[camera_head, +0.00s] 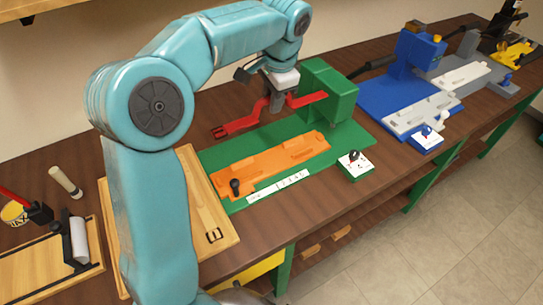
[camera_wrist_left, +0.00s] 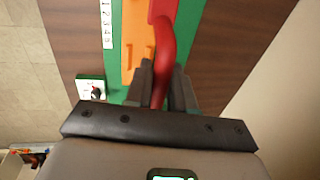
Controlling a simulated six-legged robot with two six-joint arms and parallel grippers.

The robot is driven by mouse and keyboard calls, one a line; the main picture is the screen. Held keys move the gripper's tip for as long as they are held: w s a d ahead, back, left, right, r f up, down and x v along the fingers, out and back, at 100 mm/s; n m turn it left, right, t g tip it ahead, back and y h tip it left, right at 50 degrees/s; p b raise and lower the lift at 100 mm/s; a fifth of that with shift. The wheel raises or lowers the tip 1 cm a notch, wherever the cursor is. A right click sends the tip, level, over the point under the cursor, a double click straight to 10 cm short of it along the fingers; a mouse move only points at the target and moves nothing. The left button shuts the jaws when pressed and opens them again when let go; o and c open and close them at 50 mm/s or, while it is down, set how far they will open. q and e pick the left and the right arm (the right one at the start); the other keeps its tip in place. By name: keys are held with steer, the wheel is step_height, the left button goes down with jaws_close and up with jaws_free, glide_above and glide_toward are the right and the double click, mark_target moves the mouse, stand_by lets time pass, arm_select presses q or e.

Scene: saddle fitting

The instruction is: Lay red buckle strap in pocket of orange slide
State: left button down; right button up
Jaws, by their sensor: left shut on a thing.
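My left gripper (camera_head: 278,101) is shut on the red buckle strap (camera_head: 240,124), a bent red piece with a forked left end. It holds the strap above the green fixture, behind the orange slide (camera_head: 278,162). The slide lies on the green base and has shallow raised and recessed shapes and a dark knob at its left end. In the left wrist view the strap (camera_wrist_left: 163,48) runs up from between the fingers (camera_wrist_left: 160,88), with the orange slide (camera_wrist_left: 131,45) beside it on the left. The strap is apart from the slide in the head view. My right gripper is out of view.
A green block (camera_head: 330,88) stands on the base just right of the gripper. A white numbered strip (camera_head: 278,187) and a small dial box (camera_head: 355,165) are in front. A wooden board (camera_head: 205,210) lies left; a blue fixture (camera_head: 400,85) stands right.

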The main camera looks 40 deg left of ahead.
arm_select(q)
step_height(320, 180, down, 13)
steer(key=shift+f, duration=0.15)
step_height(320, 180, down, 4)
steer(key=shift+r, duration=0.25)
steer(key=shift+w+f, duration=0.1)
steer(key=shift+f, duration=0.2)
steer(key=shift+d+r+b, duration=0.1)
steer(key=shift+b, duration=0.2)
steer(key=shift+f, duration=0.2)
steer(key=c, duration=1)
jaws_free()
steer(key=shift+r, duration=0.15)
